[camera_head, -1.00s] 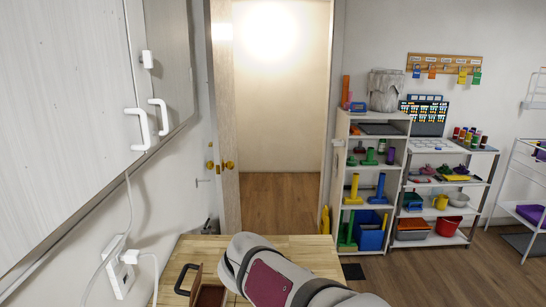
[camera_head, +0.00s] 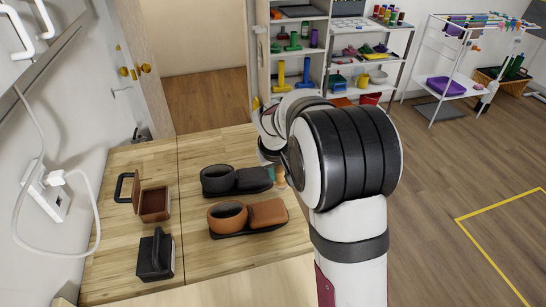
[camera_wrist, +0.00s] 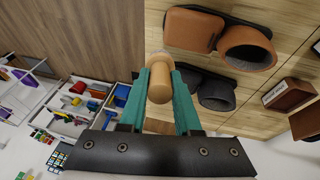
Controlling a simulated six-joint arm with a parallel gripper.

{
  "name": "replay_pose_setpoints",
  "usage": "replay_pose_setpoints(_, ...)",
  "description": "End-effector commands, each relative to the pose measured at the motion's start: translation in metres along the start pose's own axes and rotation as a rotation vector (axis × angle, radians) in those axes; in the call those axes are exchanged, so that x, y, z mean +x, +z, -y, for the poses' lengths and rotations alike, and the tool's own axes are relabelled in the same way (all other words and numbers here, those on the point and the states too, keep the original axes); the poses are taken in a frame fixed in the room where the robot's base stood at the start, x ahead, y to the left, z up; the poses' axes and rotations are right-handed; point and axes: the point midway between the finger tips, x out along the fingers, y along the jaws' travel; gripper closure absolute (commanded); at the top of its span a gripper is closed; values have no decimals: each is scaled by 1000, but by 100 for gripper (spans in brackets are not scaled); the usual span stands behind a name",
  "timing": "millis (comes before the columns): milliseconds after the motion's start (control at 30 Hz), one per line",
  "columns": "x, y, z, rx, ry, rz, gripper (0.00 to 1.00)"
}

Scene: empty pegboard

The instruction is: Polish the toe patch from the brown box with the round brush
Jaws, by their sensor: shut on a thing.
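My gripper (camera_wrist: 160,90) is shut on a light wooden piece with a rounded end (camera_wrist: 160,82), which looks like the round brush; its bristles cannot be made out. In the head view, a teal finger (camera_head: 275,174) and a bit of wood show just right of the black shoe's toe, mostly hidden by my arm. The brown shoe (camera_head: 228,217) stands in front of the black shoe (camera_head: 217,180), both toes pointing right. The brown box (camera_head: 155,204) stands open on the left of the table; it also shows in the wrist view (camera_wrist: 288,95).
A black handle (camera_head: 124,186) stands at the box's left. Bare table (camera_head: 205,265) lies in front of the brown shoe. Shelves (camera_head: 290,50) stand behind.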

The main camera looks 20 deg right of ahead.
Motion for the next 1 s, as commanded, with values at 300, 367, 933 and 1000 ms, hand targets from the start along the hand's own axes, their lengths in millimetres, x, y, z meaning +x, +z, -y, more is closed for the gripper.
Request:
replay_pose_setpoints(300, 14, 4, 3, 0, 0, -1, 100)
replay_pose_setpoints(367, 13, 4, 3, 0, 0, -1, 100)
replay_pose_setpoints(933, 23, 8, 5, -1, 0, 2, 100)
replay_pose_setpoints(1000, 29, 10, 7, 0, 0, 2, 100)
